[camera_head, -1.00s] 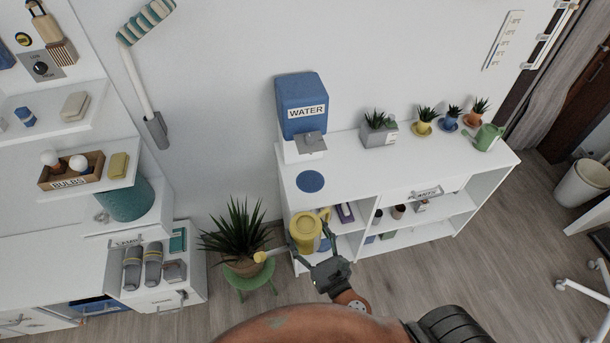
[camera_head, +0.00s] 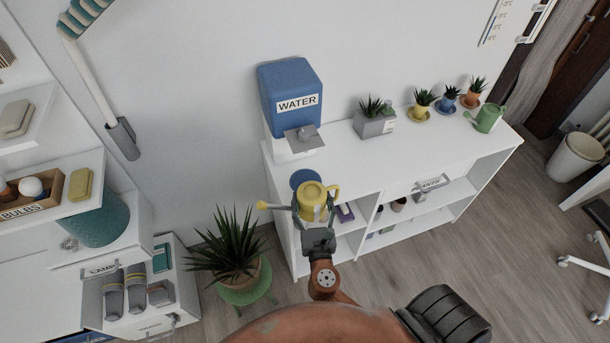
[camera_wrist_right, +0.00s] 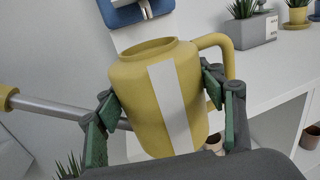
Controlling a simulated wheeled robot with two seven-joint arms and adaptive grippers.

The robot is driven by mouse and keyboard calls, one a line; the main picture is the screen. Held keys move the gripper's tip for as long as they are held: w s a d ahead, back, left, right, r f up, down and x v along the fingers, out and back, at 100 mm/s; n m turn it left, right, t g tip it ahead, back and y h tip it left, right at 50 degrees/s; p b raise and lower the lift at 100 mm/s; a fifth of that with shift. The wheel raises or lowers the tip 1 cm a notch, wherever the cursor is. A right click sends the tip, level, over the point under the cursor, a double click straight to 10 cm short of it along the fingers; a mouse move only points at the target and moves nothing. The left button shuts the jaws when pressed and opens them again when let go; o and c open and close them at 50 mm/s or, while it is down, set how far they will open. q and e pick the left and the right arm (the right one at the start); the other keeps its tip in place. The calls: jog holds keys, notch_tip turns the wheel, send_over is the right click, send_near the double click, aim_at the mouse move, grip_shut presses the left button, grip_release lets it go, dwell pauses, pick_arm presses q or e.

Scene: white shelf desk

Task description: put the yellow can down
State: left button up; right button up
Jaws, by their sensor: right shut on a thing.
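The yellow can (camera_head: 311,198) is a watering can with a handle on its right and a long spout pointing left. It also shows in the right wrist view (camera_wrist_right: 137,97), upright, with a pale stripe down its side. My right gripper (camera_head: 314,217) is shut on the can's body, one finger on each side; the fingers also show in the wrist view (camera_wrist_right: 165,112). The can is at the front edge of the white shelf desk (camera_head: 360,172), in front of a round blue mat (camera_head: 305,179). Whether it touches the desk is not clear. My left gripper is not in view.
A blue water dispenser (camera_head: 291,95) stands behind the mat. A grey planter (camera_head: 375,125), small potted plants (camera_head: 421,112) and a green watering can (camera_head: 489,118) stand to the right on the desk top. A potted plant (camera_head: 228,250) stands at lower left.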

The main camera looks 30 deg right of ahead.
jog(key=f+b+x, duration=0.1)
jog(key=x, duration=0.3)
jog(key=f+b+x, duration=0.1)
jog(key=x, duration=0.4)
jog(key=f+b+x, duration=0.1)
jog(key=x, duration=0.3)
jog(key=shift+w+d, duration=0.1)
jog(key=shift+w, duration=0.3)
jog(key=shift+f, duration=0.45)
jog(key=shift+r, duration=0.2)
jog(key=shift+f, duration=0.15)
jog(key=o, duration=1.2)
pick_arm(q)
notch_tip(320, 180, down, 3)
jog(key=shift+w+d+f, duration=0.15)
pick_arm(e)
jog(key=shift+o, duration=1.2)
